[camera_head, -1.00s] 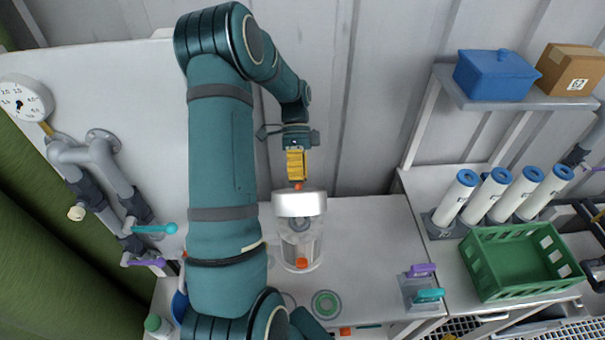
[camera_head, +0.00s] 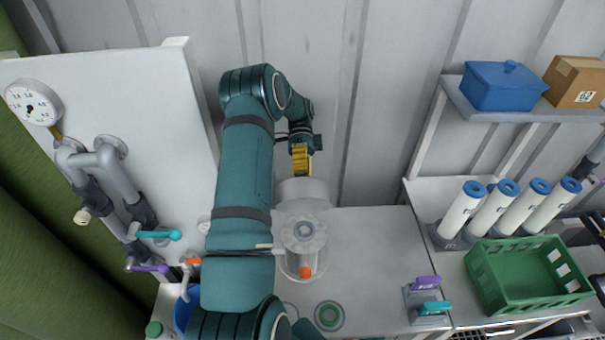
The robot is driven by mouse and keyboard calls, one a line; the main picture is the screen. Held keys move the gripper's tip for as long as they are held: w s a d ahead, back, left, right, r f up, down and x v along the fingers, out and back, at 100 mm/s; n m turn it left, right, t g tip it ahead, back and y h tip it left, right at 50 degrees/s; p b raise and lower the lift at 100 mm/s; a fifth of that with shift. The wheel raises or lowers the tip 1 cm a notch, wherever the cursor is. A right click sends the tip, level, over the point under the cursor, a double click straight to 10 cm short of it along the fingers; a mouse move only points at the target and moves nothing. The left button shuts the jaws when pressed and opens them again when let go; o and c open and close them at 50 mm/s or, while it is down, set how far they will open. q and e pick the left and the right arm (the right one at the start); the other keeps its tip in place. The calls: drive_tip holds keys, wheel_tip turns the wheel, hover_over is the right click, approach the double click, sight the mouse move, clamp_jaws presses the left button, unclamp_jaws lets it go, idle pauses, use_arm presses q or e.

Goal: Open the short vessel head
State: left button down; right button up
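The short vessel (camera_head: 305,258) is a clear cylinder with an orange part low on its front, standing on the white bench. Its white head (camera_head: 316,191) is at the back of the vessel, tilted up and back. The vessel's round top, with a grey ring, shows in front of it. My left gripper (camera_head: 301,172) has yellow fingers pointing down at the head's far upper edge. The fingers are seen edge-on, so their gap and any contact with the head are unclear. My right gripper is not in view.
A green ring (camera_head: 329,315) lies on the bench in front of the vessel. Purple and teal handles (camera_head: 427,294) stand to the right. A green crate (camera_head: 530,275) and several white cartridges are farther right. Pipes with valves (camera_head: 110,180) are at left. The wall is close behind.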

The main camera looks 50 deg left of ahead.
use_arm(q)
drive_tip(key=shift+f, duration=0.15)
drive_tip(key=c, duration=0.7)
unclamp_jaws()
drive_tip(key=shift+w, duration=0.1)
drive_tip(key=shift+o, duration=0.2)
